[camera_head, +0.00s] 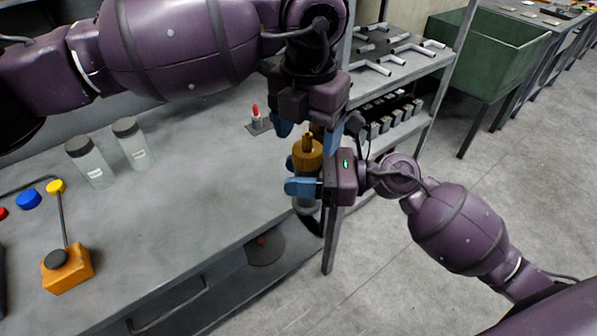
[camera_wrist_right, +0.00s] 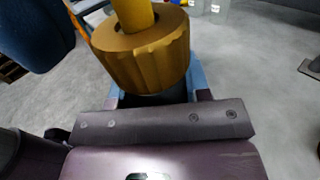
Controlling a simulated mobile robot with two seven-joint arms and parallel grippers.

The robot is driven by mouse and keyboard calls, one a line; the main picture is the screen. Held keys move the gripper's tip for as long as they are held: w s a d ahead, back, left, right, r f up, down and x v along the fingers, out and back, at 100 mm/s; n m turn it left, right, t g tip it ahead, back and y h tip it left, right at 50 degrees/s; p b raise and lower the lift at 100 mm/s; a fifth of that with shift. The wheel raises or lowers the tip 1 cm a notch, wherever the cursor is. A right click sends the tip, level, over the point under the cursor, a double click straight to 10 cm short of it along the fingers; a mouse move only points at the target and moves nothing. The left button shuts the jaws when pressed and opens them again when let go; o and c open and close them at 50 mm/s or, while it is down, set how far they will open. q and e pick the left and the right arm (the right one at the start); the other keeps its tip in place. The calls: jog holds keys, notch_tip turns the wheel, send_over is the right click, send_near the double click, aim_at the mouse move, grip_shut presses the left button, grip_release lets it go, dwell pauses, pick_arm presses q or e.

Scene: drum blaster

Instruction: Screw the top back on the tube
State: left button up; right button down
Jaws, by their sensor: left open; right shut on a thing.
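The brass-coloured ribbed top (camera_head: 307,153), with a narrow stem, sits at the upper end of the tube (camera_head: 305,206). I cannot tell whether its threads are engaged. My right gripper (camera_head: 304,187) is shut on the tube just below the top, holding it roughly upright near the bench's front edge. My left gripper (camera_head: 318,127) points down from above, open, its blue fingers spread to either side of the stem. The right wrist view shows the top (camera_wrist_right: 142,58) close up and one left finger (camera_wrist_right: 35,38) at upper left. Most of the tube is hidden by the right gripper.
The grey workbench (camera_head: 215,185) holds two clear jars with dark lids (camera_head: 92,163) (camera_head: 133,143), a small red-tipped item (camera_head: 256,115) and an orange box (camera_head: 68,270). A metal shelf rack (camera_head: 440,62) stands close behind the grippers. Open floor lies to the right.

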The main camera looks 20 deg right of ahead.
pick_arm(q)
jog(key=shift+f, duration=1.7)
jog(key=c, duration=0.9)
jog(key=m, duration=0.8)
jog(key=o, duration=1.1)
notch_tip(320, 180, up, 12)
